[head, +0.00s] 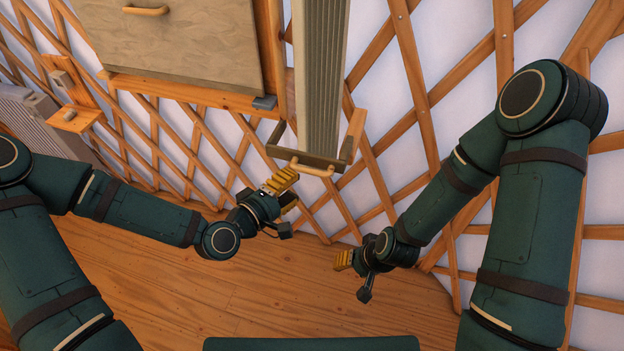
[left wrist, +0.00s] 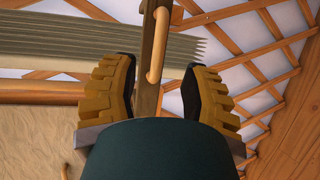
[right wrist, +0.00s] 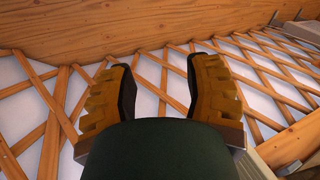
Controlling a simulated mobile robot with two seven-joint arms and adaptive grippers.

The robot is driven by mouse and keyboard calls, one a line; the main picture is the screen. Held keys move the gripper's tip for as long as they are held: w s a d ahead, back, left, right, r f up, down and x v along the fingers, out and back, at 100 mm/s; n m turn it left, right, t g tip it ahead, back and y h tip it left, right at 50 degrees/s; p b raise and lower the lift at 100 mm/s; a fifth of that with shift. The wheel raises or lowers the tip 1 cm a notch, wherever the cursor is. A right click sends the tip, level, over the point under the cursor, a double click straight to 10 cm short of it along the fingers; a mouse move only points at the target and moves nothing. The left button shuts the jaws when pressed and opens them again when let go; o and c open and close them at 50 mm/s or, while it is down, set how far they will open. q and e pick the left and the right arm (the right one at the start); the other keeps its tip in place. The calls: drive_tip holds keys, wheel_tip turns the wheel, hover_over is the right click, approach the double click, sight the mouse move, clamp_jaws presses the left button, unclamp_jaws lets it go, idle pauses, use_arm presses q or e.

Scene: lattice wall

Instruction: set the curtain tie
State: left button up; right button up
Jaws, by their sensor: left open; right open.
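The pleated grey-beige curtain (head: 320,75) hangs at the centre of the head view. A dark bar with a light wooden loop handle (head: 312,169) crosses its lower end; I take this for the tie. My left gripper (head: 291,191) is open and empty, just below and left of the handle. In the left wrist view the handle (left wrist: 158,45) and dark bar (left wrist: 150,78) lie ahead, between the open fingers (left wrist: 159,72), with the curtain (left wrist: 70,48) to the left. My right gripper (head: 346,260) is open and empty, lower right, away from the tie; its fingers (right wrist: 158,72) face bare lattice.
A wooden bracket (head: 355,130) stands at the curtain's right side. A cabinet (head: 185,45) with a wooden handle is at upper left. A small wooden shelf (head: 75,118) and a grey ribbed unit (head: 40,122) are at far left. Lattice wall (head: 425,100) stands behind; the wooden floor (head: 270,290) is clear.

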sight(312, 170)
use_arm(q)
drive_tip(key=shift+b+x, duration=2.05)
drive_tip(key=shift+x, duration=1.7)
drive_tip(key=shift+s+r, duration=0.1)
clamp_jaws()
